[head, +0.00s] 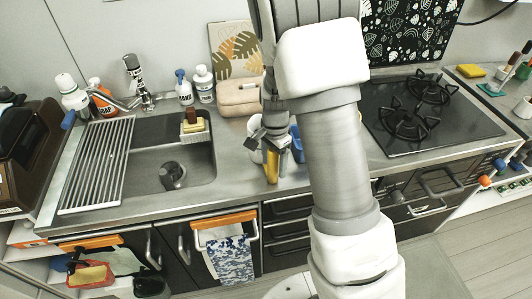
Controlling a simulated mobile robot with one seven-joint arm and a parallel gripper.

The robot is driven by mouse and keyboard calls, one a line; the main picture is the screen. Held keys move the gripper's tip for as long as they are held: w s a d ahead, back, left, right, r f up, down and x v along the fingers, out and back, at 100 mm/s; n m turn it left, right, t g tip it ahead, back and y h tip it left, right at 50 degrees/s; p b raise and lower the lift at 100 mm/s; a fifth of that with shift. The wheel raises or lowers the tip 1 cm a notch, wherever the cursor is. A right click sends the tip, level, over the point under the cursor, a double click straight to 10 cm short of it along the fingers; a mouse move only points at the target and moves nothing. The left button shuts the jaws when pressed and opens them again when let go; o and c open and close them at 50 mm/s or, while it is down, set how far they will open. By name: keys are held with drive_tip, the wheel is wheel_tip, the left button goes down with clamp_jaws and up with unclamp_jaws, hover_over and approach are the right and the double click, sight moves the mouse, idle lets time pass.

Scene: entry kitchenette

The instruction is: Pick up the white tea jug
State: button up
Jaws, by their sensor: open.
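A white rounded object (256,154), possibly the white tea jug, stands on the counter between the sink and the hob. It is mostly hidden behind my gripper and wrist, so I cannot make out its handle or spout. My gripper (273,166) is open and points down at the counter's front part, just in front and to the right of the white object. I cannot tell whether they touch. A yellow upright shape shows at the gripper; I cannot tell whether it is a finger or a separate thing.
A blue item (297,146) is close on the right, partly behind my arm. A beige case (238,92) and soap bottles (203,84) stand at the back. The sink (187,160) with a drying rack (98,165) is left; the black hob (430,112) is right.

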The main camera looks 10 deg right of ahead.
drive_tip(key=shift+f, duration=0.55)
clamp_jaws()
idle(1.0)
